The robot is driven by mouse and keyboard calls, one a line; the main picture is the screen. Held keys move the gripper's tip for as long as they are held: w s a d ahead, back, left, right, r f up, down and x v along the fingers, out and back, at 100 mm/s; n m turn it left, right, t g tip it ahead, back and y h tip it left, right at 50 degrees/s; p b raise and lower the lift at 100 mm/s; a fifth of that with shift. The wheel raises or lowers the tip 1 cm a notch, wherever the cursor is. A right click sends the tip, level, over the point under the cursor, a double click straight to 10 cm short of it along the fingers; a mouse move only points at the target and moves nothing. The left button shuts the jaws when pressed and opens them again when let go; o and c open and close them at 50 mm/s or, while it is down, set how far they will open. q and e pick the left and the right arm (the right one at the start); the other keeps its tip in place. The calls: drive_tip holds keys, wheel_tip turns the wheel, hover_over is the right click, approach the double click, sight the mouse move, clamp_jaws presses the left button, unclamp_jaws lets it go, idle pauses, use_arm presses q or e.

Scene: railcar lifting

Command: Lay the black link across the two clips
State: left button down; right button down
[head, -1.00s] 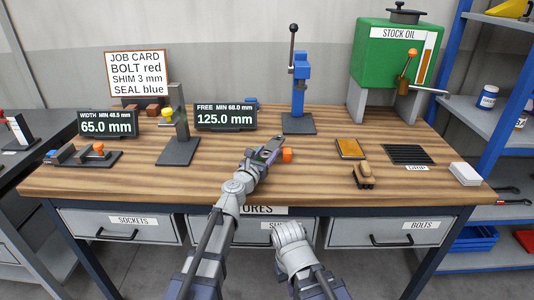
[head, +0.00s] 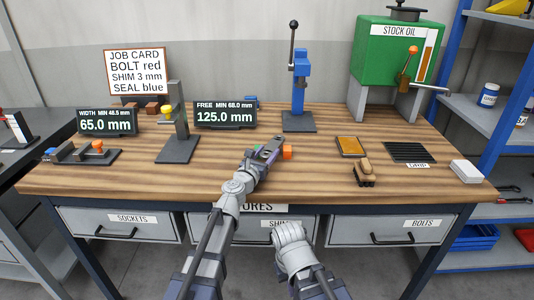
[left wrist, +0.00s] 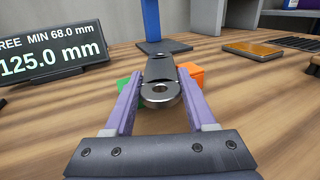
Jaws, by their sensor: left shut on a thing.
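The black link (left wrist: 160,72) is a dark, shiny metal bar with a round eye at its near end. My left gripper (left wrist: 160,100) has its two purple fingers shut on it around the eye. In the head view, the gripper (head: 266,155) and link are over the front middle of the bench. A green clip (left wrist: 126,87) is left of the link, partly hidden by a finger. An orange clip (left wrist: 194,73) is to its right, also in the head view (head: 288,152). I cannot tell whether the link touches the clips.
The free-length display (head: 226,115) stands behind left, and a blue lever press (head: 300,92) behind. A brush (head: 364,172), amber tray (head: 350,147) and drip grille (head: 408,152) lie to the right.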

use_arm(q)
drive_tip(key=shift+s+f+b, duration=0.2)
drive_tip(key=shift+f+b, duration=0.1)
drive_tip(key=shift+b, duration=0.1)
drive_tip(key=shift+c, duration=0.7)
unclamp_jaws()
drive_tip(key=shift+a, duration=0.15)
drive_tip(key=shift+s, duration=0.1)
